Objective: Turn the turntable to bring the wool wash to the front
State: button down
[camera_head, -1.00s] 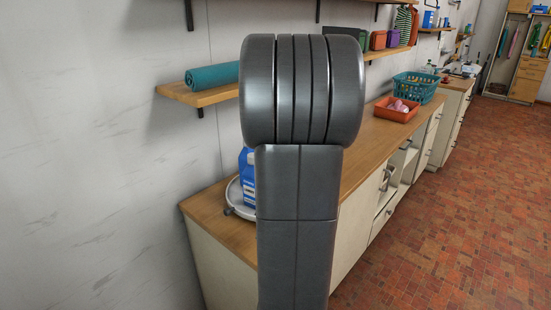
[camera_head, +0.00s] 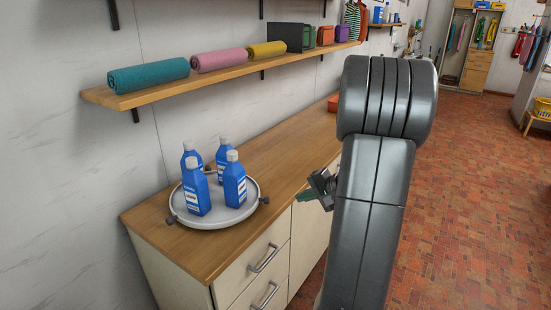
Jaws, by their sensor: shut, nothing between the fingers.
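The turntable (camera_head: 222,217) is a round, pale grey tray with a raised rim on the wooden counter. Small dark knobs (camera_head: 265,200) stick out at its rim. Several blue bottles with grey caps stand upright on it, among them a front left bottle (camera_head: 196,192) and a front right bottle (camera_head: 234,182). Their labels are too small to read, so I cannot tell which is the wool wash. My gripper (camera_head: 304,196) is shut and empty, to the right of the turntable near the counter's front edge, apart from it. My arm hides part of the gripper's surroundings.
A wall shelf (camera_head: 150,92) above the turntable holds a teal roll (camera_head: 148,76), a pink roll (camera_head: 218,59) and a yellow roll (camera_head: 266,50). Drawers with handles (camera_head: 263,259) face the front. The counter around the turntable is clear. Open brick floor (camera_head: 470,200) lies right.

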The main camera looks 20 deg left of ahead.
aim_at(220, 215)
jog(key=i+l+z, duration=0.8)
jog(key=i+u, duration=0.75)
jog(key=i+l+u, duration=0.15)
jog(key=u, duration=0.25)
jog(key=i+j+u, duration=0.15)
jog(key=u, duration=0.25)
jog(key=i+u, duration=0.35)
jog(key=i+j+u, duration=0.1)
jog(key=u, duration=0.3)
jog(key=i+u, duration=0.2)
jog(key=u, duration=0.2)
jog(key=i+u, duration=0.1)
jog(key=i+l, duration=0.05)
jog(key=i, duration=0.05)
